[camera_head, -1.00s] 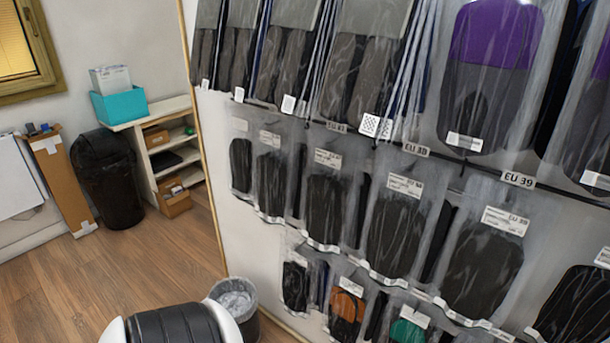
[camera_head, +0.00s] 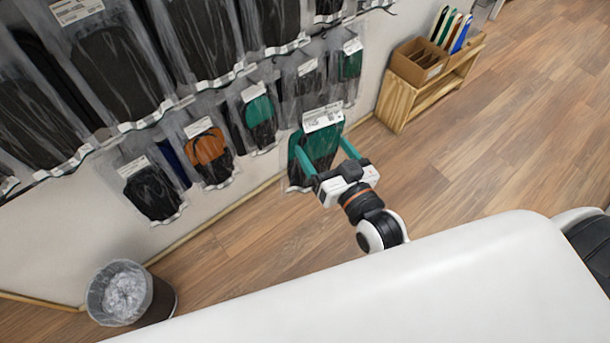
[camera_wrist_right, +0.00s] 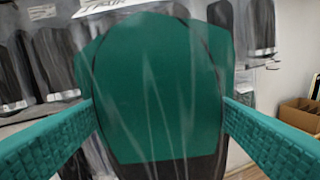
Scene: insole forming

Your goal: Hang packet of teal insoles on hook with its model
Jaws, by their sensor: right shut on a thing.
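My right gripper (camera_head: 328,158) is shut on a clear packet of teal insoles (camera_head: 318,146), held upright by its sides in front of the wall display. The packet has a white label at its top. In the right wrist view the teal and black insole (camera_wrist_right: 165,90) fills the middle between the teal fingers. On the wall's lower row, another teal packet (camera_head: 259,110) hangs left of the held one, and a further teal packet (camera_head: 350,66) hangs at the right end. The held packet hides part of the wall behind it. My left gripper is not in view.
An orange packet (camera_head: 208,147) and a black packet (camera_head: 153,192) hang further left on the lower row. A wooden stand with a cardboard box (camera_head: 418,64) is at the right. A bin (camera_head: 128,292) stands at lower left. The wooden floor between is clear.

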